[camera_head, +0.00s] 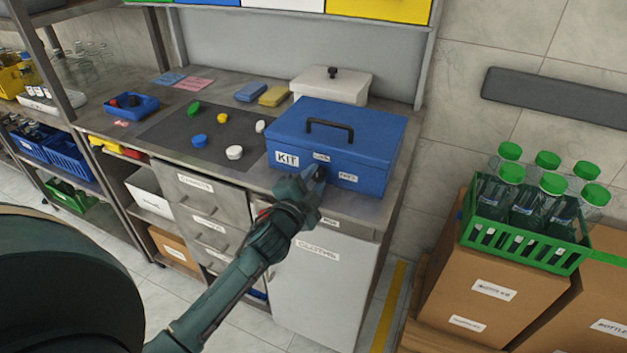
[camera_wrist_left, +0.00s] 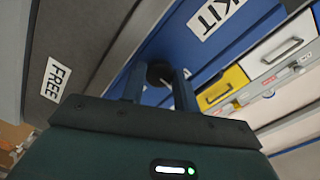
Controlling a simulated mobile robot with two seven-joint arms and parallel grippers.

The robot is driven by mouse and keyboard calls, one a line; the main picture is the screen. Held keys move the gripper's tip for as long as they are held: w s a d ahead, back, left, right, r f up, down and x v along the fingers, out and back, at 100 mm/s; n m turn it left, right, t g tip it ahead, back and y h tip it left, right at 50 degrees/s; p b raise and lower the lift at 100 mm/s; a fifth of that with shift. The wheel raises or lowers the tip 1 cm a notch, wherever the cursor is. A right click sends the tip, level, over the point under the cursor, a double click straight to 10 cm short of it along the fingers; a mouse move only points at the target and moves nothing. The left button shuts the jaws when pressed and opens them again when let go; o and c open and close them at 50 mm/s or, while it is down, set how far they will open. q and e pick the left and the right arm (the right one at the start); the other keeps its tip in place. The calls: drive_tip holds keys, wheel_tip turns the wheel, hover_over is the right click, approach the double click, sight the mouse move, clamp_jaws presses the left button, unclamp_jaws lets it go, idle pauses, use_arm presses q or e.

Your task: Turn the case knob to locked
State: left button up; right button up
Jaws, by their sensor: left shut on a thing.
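The blue case (camera_head: 345,130) stands on the counter, lid down, with a black handle on top and a white KIT label on its front. Two smaller labels on its front are too small to read surely. My left gripper (camera_head: 316,178) is at the case front, to the right of the KIT label. In the left wrist view, the dark case knob (camera_wrist_left: 159,71) sits between the two fingers of my left gripper (camera_wrist_left: 159,88), which are shut on it. The fingers partly hide the knob, so its turn angle cannot be told. My right gripper is not in view.
A grey mat (camera_head: 178,141) with several coloured caps lies left of the case. A white lidded box (camera_head: 345,86) stands behind it. A green crate (camera_head: 482,232) of capped bottles is at the right. The counter edge carries a FREE label (camera_wrist_left: 57,79).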

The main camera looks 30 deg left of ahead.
use_arm(q)
drive_tip(key=o, duration=1)
drive_tip(key=shift+f, duration=0.1)
